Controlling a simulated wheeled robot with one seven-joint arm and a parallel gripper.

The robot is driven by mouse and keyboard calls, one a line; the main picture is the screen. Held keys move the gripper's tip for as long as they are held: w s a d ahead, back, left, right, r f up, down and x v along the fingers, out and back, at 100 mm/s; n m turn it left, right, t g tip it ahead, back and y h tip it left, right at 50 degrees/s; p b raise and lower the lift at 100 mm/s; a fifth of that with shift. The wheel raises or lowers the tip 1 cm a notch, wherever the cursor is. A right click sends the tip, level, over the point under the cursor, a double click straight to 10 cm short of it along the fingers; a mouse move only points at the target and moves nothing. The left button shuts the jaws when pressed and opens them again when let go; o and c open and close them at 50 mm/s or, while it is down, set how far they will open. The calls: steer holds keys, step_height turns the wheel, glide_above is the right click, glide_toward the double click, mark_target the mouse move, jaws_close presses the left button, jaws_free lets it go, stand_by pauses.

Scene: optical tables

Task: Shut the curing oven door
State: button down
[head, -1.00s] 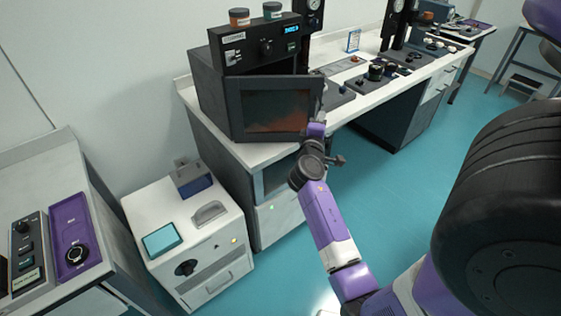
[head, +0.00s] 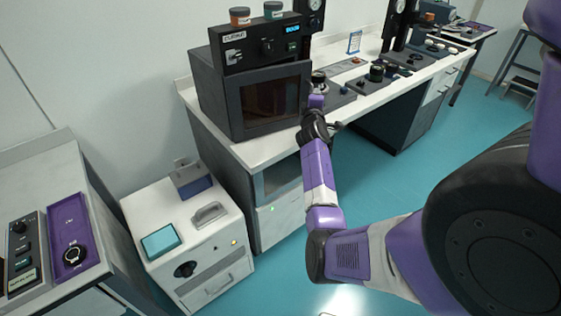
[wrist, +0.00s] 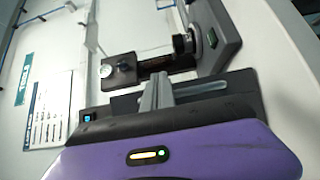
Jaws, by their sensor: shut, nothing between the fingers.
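The curing oven (head: 215,95) is a dark box on the white bench, with a control panel and lit blue display above its door. Its door (head: 270,100), a dark frame around a brownish window, lies against the oven front or very close to it; I cannot tell whether a thin gap is left. My gripper (head: 316,101) is at the door's right edge, above the bench front. Whether it touches the door is unclear. In the wrist view my gripper's fingers (wrist: 158,93) are together and empty, and the door is not clearly visible there.
Two small jars (head: 240,16) stand on the oven top. Instruments (head: 375,75) fill the bench to the right. A white cabinet (head: 190,235) stands below left, beside a counter with a purple tray (head: 73,240). Teal floor is open at the right.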

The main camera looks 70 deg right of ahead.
steer(key=shift+w+d+b, duration=0.5)
steer(key=shift+w+d, duration=0.35)
steer(key=shift+d, duration=0.2)
steer(key=shift+w+d+b, duration=0.5)
steer(key=shift+w+d, duration=0.35)
steer(key=shift+d, duration=0.2)
steer(key=shift+s, duration=0.1)
